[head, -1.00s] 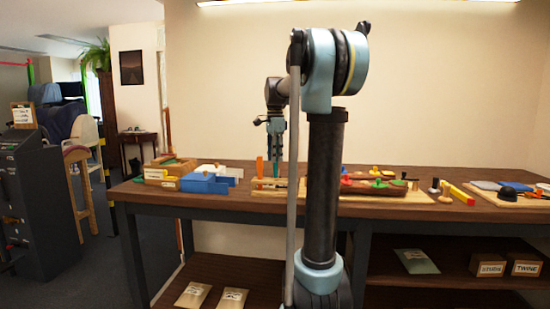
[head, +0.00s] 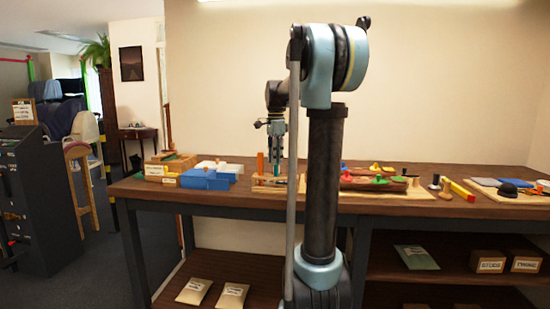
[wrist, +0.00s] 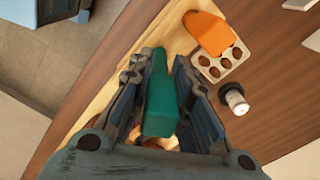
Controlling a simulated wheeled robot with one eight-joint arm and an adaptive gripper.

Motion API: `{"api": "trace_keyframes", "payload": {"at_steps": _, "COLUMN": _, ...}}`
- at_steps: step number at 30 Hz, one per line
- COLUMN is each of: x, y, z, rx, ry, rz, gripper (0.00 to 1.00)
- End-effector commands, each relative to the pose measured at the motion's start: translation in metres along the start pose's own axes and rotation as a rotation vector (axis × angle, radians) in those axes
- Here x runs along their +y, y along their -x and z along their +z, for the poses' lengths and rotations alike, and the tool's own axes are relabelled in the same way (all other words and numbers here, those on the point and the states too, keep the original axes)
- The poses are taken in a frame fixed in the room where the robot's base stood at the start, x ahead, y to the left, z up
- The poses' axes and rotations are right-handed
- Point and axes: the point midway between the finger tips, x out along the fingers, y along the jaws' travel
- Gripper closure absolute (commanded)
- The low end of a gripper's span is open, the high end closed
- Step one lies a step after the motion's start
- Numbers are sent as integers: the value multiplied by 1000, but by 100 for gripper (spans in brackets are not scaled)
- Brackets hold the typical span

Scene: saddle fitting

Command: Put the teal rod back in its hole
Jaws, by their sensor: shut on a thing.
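My gripper (head: 276,148) is over the bench near the holed block, its jaws pointing down. In the wrist view, my gripper (wrist: 162,85) is shut on the teal rod (wrist: 160,100), which lies between the two fingers. The rod also shows below the jaws in the head view (head: 276,166). The pale block with several dark holes (wrist: 222,68) is beyond the fingers to the upper right. The orange rod (wrist: 208,33) stands in it, and also shows in the head view (head: 260,163). I cannot tell which hole belongs to the teal rod.
A small black-and-white cylinder (wrist: 234,98) stands beside the block. A blue bin (head: 207,181) is left of the block in the head view. The bench's front edge is close by.

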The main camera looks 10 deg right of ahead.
Motion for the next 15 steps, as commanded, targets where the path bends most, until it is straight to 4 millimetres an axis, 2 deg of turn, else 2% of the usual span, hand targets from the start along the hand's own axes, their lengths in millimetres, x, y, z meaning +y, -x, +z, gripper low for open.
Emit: {"api": "trace_keyframes", "payload": {"at_steps": 15, "x": 0, "y": -15, "z": 0, "rx": 0, "ry": 0, "rz": 0, "gripper": 98}}
